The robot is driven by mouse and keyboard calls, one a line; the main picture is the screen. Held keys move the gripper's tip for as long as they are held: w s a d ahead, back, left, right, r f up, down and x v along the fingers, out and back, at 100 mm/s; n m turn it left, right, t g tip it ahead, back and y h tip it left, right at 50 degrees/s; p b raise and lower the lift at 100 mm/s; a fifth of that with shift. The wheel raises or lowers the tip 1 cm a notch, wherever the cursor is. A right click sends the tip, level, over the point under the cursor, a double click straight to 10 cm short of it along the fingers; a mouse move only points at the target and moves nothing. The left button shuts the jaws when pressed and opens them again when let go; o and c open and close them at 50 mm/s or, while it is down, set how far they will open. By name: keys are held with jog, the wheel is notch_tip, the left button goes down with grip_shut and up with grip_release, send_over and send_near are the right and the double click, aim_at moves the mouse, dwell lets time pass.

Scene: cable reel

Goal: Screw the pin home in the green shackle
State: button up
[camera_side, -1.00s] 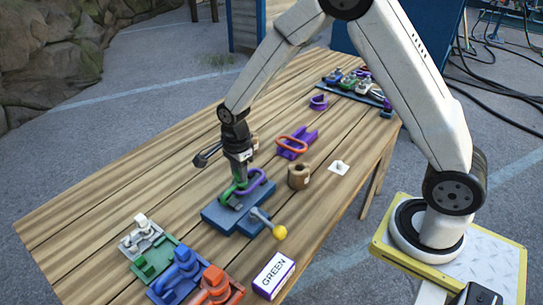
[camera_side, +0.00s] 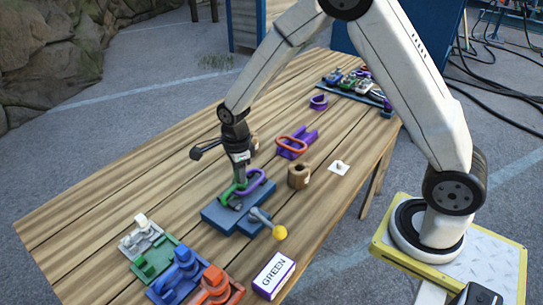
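The green shackle (camera_side: 228,193) sits on a blue fixture block (camera_side: 218,217) on the wooden table, with a purple ring-shaped link (camera_side: 258,182) beside it. My gripper (camera_side: 239,184) points down right at the shackle. Its fingertips are small and overlap the shackle, so I cannot tell whether they are shut on the pin. The pin itself is not clearly visible. A grey lever with a yellow ball end (camera_side: 279,232) sticks out from the block's right side.
A box marked GREEN (camera_side: 273,276) stands at the front edge. Coloured holders (camera_side: 163,258) line the front left. A brown cylinder (camera_side: 299,176), a purple cradle with an orange link (camera_side: 295,144) and a white card (camera_side: 339,168) lie to the right. The left of the table is clear.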

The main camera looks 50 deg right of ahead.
jog(key=shift+o, duration=1)
jog(key=o, duration=0.5)
jog(key=shift+r, duration=0.15)
jog(key=shift+r, duration=3.8)
jog(key=shift+s, duration=0.1)
